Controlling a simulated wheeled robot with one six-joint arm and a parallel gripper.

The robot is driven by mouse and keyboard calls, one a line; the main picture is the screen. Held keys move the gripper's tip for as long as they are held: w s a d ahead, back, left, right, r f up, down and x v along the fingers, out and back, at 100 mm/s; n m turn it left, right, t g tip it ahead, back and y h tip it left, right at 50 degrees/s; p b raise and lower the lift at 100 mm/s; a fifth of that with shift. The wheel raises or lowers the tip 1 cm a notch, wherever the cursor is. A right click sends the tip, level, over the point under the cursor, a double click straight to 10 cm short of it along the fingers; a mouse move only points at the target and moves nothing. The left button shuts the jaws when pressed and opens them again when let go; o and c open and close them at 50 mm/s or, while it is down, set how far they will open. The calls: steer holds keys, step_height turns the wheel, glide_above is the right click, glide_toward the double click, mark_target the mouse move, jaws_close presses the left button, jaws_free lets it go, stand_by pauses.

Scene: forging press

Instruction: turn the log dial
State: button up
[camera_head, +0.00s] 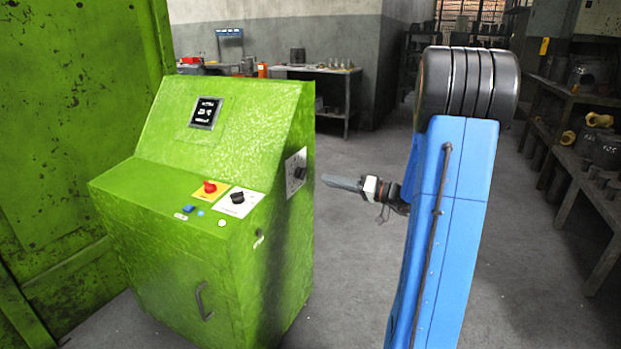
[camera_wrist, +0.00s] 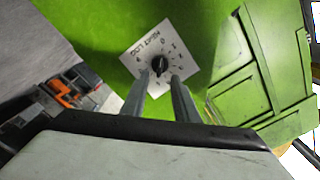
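The log dial (camera_head: 300,173) is a black knob on a white plate on the right side of the green console. In the wrist view the log dial (camera_wrist: 159,64) sits at the middle of its tilted white plate, with printed lettering and marks around it. My gripper (camera_head: 325,180) reaches toward that side from the right, its fingertips a short gap from the plate. In the wrist view my gripper (camera_wrist: 161,78) is open and empty. Its two fingers point at the plate, with the knob showing between and just beyond their tips.
The green console (camera_head: 190,255) also carries a red button (camera_head: 210,186), another black knob (camera_head: 237,197) and a small screen (camera_head: 205,113). A large green panel (camera_head: 70,150) stands at the left. A workbench (camera_head: 315,75) is at the back; shelves (camera_head: 590,120) line the right. Floor between is clear.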

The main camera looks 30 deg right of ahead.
mark_target(301, 174)
steer(key=x, duration=0.8)
steer(key=shift+w+a, duration=0.1)
jaws_close()
